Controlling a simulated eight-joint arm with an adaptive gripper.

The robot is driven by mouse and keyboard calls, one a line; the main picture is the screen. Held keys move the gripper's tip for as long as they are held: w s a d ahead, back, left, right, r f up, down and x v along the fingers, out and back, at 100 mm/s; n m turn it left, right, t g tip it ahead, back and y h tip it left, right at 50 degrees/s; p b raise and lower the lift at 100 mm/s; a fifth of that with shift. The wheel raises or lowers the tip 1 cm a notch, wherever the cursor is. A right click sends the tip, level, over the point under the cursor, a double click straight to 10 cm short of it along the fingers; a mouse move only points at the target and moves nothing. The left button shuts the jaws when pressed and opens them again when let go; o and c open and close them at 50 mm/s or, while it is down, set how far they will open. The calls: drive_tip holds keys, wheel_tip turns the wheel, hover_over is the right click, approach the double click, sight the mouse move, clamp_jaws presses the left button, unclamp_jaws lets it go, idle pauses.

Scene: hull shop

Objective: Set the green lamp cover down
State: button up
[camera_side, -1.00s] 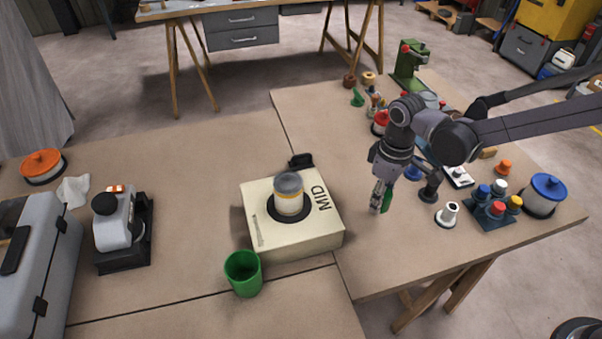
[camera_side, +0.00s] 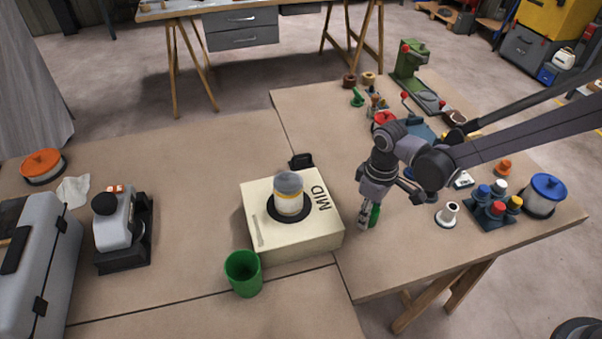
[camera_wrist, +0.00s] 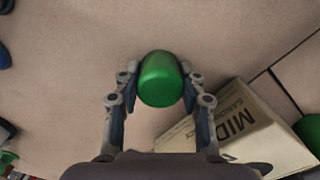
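The green lamp cover (camera_wrist: 161,80) is between the two fingers of my gripper (camera_wrist: 160,78) in the wrist view, with a finger against each side. I cannot tell whether the cover touches the table.
The cream box marked MID (camera_side: 300,245) carries a capped jar (camera_side: 288,195). A green cup (camera_side: 243,275) stands in front of it. A white cone-shaped piece (camera_side: 447,215) and a block of coloured caps (camera_side: 492,210) stand to the right. Table in front of my gripper is clear.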

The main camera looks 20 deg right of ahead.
drive_tip(key=o, duration=0.4)
drive_tip(key=shift+r, duration=0.1)
wheel_tip(320, 180, up, 12)
drive_tip(key=shift+s+d+r+m+t, duration=1.25)
drive_tip(key=shift+s+d, duration=1.05)
drive_tip(key=shift+d, duration=0.85)
drive_tip(key=shift+s+d+r+m+t, duration=1.25)
drive_tip(key=shift+s+d, duration=1)
drive_tip(key=shift+d, duration=0.95)
drive_tip(key=shift+s+d+r+m+t, duration=1.25)
drive_tip(key=shift+s+d, duration=1.05)
drive_tip(key=shift+d, duration=0.85)
